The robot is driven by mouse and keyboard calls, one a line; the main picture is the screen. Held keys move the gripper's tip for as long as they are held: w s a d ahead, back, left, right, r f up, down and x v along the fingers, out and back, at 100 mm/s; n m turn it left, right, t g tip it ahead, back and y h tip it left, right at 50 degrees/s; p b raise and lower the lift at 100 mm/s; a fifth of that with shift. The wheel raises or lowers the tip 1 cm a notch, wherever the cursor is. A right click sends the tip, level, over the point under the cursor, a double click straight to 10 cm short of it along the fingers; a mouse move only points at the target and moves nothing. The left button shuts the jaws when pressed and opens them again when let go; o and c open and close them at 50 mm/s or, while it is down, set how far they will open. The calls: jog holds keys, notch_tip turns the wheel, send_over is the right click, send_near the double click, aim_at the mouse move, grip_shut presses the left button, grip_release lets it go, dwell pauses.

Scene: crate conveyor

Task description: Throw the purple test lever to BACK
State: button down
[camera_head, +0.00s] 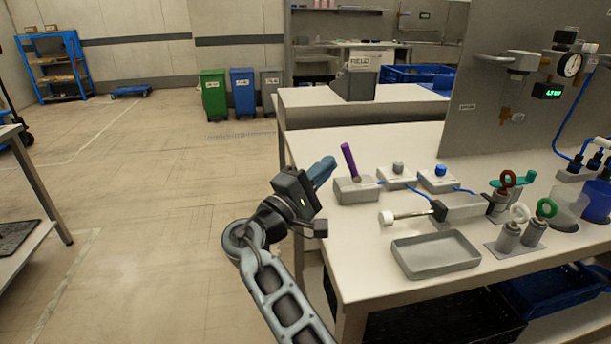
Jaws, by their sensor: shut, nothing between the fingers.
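The purple lever (348,158) rises from a small grey box (360,191) at the left end of the white bench, and it leans slightly to the left in the picture. No BACK marking is readable. My gripper (327,168) is shut and empty, its blue fingers pointing up and right. In the picture it is just left of the lever and its box, apart from the lever. How far it is in depth from the box I cannot tell.
Beside the lever box stand a box with a grey knob (398,169) and one with a blue knob (440,171). A white-ended handle (388,218), a grey tray (436,270) and ringed valves (508,238) lie to the right. Open floor is left of the bench.

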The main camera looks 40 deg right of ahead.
jog(key=shift+s+d+r, duration=0.25)
jog(key=shift+s+d, duration=0.2)
